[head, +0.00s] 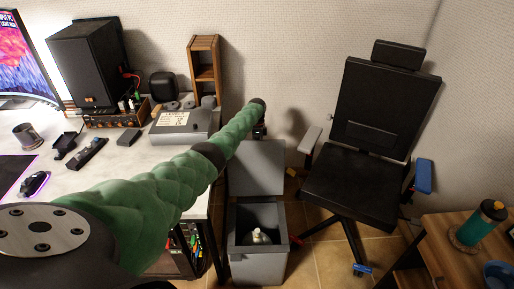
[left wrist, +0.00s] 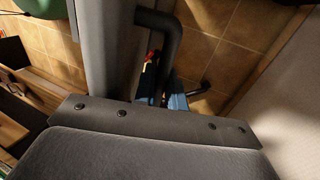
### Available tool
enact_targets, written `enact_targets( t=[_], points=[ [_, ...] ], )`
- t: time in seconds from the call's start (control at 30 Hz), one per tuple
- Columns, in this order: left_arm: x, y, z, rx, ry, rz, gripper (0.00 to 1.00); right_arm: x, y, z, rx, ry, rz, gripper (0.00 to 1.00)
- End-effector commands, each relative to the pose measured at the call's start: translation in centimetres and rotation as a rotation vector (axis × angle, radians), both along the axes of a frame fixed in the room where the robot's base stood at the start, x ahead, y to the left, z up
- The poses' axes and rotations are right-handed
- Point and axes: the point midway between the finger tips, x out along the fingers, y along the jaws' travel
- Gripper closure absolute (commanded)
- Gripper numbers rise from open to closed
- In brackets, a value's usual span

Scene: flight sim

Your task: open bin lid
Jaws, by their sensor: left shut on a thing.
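The grey bin (head: 257,268) stands on the floor beside the desk. Its lid (head: 257,170) is raised and stands nearly upright at the back of the bin, so the opening shows. A small pale object (head: 257,237) lies inside. My green left arm reaches across from the lower left, and my left gripper (head: 260,131) is at the top edge of the raised lid, shut on it. The fingertips are small and dark in the head view. The left wrist view shows dark and grey parts close up, and I cannot clearly make out the fingers there. My right gripper is not in view.
A black office chair (head: 352,190) stands close to the right of the bin. The white desk (head: 120,165) with a speaker (head: 90,62) and a grey box (head: 185,122) is on the left. A wooden table (head: 460,250) is at the lower right. The wall is behind.

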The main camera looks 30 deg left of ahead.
Motion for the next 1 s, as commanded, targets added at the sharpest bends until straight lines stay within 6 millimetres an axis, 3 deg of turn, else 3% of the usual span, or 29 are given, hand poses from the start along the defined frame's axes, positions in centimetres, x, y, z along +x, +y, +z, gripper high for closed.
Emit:
enact_targets(
  t=[0.03, 0.07, 0.17, 0.57, 1.0],
  points=[
    [0.8, 0.0, 1.0, 0.001, -0.022, 0.000, 1.00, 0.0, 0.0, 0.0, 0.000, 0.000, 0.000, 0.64],
    [0.8, 0.0, 1.0, 0.001, -0.022, 0.000, 0.86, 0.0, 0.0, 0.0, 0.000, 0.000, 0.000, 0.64],
    [0.7, 0.0, 0.9, 0.001, -0.020, 0.000, 0.66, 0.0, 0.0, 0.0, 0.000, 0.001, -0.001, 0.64],
    [0.6, 0.2, 1.0, 0.001, -0.010, 0.001, 0.66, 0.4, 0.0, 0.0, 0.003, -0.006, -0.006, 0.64],
    [2.5, 1.1, 6.7, 0.001, -0.012, -0.001, 0.66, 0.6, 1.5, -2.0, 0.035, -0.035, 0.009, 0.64]
  ],
)
